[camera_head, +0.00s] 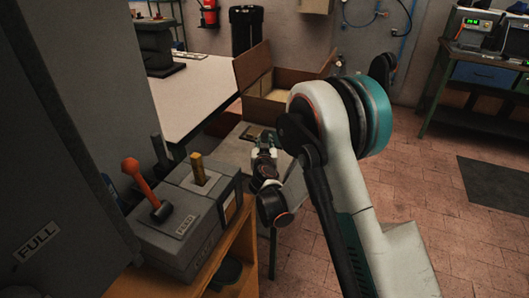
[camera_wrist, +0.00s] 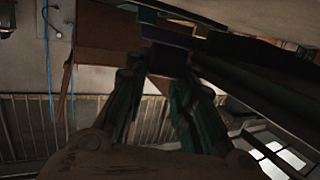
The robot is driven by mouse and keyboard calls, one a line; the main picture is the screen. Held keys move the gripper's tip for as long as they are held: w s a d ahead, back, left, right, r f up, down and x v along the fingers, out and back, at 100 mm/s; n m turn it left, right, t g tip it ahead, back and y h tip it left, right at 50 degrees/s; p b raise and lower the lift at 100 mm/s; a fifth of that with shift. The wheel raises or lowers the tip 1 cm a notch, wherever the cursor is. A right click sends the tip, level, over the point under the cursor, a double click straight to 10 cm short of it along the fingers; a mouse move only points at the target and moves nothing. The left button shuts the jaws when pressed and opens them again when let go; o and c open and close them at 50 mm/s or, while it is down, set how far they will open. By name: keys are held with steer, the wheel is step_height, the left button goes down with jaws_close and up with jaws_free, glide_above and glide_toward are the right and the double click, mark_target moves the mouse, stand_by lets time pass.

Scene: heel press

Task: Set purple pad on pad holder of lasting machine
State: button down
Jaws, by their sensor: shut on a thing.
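My gripper (camera_head: 263,142) is beyond the arm's bend, over a small grey table in front of an open cardboard box. In the wrist view my gripper (camera_wrist: 168,72) has its two dark green fingers shut on a dark purple block, which looks like the purple pad (camera_wrist: 167,60). The pad cannot be made out clearly in the head view. A large dark grey machine (camera_head: 60,130) marked FULL fills the left of the head view. I cannot tell whether it is the lasting machine, and I cannot pick out a pad holder.
The open cardboard box (camera_head: 285,80) is behind my gripper. A pale table (camera_head: 190,95) is behind left. Tiled floor lies open at right.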

step_height(320, 180, down, 3)
steer(key=shift+f+b, duration=0.2)
steer(key=shift+b, duration=0.3)
steer(key=shift+r, duration=0.1)
steer(key=c, duration=1.4)
jaws_free()
steer(key=shift+o, duration=0.2)
